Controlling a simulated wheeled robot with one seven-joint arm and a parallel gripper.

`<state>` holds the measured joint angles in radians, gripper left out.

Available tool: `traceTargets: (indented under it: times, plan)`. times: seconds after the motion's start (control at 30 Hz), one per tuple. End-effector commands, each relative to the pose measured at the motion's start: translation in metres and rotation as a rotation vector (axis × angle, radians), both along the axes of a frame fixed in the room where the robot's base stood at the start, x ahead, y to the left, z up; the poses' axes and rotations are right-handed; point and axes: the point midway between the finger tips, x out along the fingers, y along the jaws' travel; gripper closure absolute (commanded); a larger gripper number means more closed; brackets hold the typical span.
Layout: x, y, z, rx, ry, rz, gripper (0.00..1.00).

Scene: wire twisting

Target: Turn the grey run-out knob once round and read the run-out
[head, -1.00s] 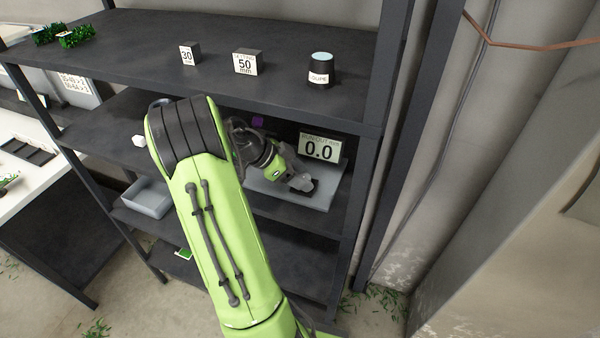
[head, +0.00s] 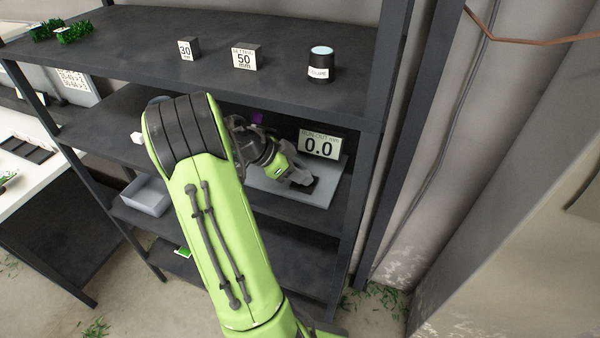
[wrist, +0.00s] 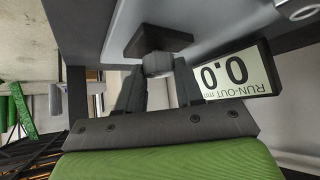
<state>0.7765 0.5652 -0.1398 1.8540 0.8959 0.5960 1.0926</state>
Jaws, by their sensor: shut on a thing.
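My gripper (wrist: 158,80) is shut on the grey run-out knob (wrist: 157,63) in the wrist view. The knob sits against a dark square block (wrist: 158,40) on a grey plate. In the head view my gripper (head: 305,184) reaches into the middle shelf, over the grey plate (head: 318,200), and hides the knob there. The run-out display (head: 319,146) stands behind the plate and reads 0.0. It also shows in the wrist view (wrist: 235,76), upside down, beside the gripper.
The shelf above my gripper (head: 215,50) holds a 30 block (head: 188,50), a 50 mm block (head: 246,58) and a dark labelled cylinder (head: 321,65). A dark shelf post (head: 368,190) stands right of the plate. A grey bin (head: 147,196) is at lower left.

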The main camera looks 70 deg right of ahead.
Motion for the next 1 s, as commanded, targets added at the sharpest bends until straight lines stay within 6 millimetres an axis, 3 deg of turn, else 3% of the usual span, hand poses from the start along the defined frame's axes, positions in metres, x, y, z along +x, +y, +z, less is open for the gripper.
traceTargets:
  times: [1.0]
  plan:
    - [-0.01,0.004,-0.004,-0.014,-0.006,0.892,0.95]
